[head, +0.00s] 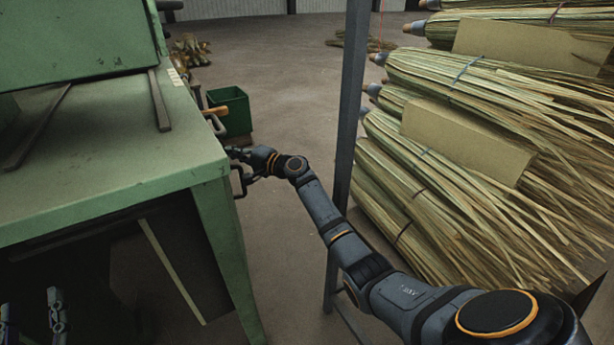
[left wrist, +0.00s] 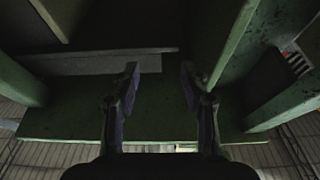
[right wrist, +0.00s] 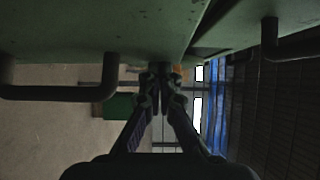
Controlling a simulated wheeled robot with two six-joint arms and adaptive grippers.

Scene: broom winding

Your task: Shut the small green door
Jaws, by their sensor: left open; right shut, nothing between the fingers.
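The green machine bench (head: 120,150) stands at the left of the head view. In the right wrist view a green panel (right wrist: 100,30) with a dark bar handle (right wrist: 60,93) spans the upper left. A dark gap separates it from a second handle at the right; I cannot tell for sure which panel is the small door. My right gripper (right wrist: 160,72) is shut and empty, its tips close to the panel; contact is unclear. In the head view it is beside the bench's right side (head: 238,154). My left gripper (head: 32,308) is open, low at the bottom left; its wrist view shows green frame parts (left wrist: 70,122).
A grey post (head: 350,120) stands right of the bench, with my right arm passing close to it. Broom bundles (head: 450,180) fill a rack at the right. A green bin (head: 232,110) stands on the floor behind the bench. The floor beyond is mostly clear.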

